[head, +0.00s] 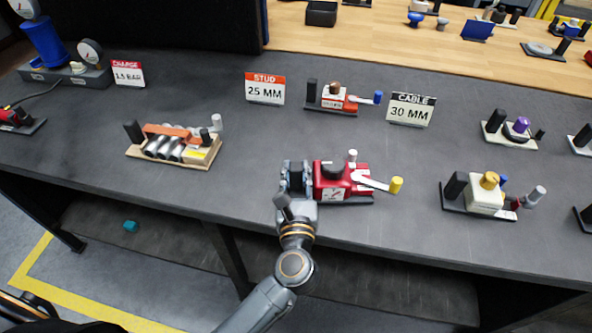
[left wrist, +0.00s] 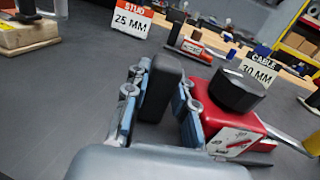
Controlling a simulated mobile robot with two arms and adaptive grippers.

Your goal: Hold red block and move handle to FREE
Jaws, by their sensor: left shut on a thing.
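The red block (head: 330,187) stands on a dark base near the front edge of the bench, with a black round cap on top and a white dial plate with a red pointer on its front. Its white handle (head: 372,183) points right and ends in a yellow knob (head: 396,185). The red block (left wrist: 236,128) also shows in the left wrist view, right of the fingers. My left gripper (head: 295,176) is at the left of the red block, shut on an upright black post (left wrist: 162,85). The dial's lettering is too small to read. My right gripper is out of view.
A similar small red-and-white unit (head: 333,97) stands behind, between the STUD sign (head: 265,88) and the CABLE sign (head: 410,109). A wooden stand with metal cylinders (head: 172,146) is to the left. A cream unit (head: 485,196) is to the right. Bare bench lies between them.

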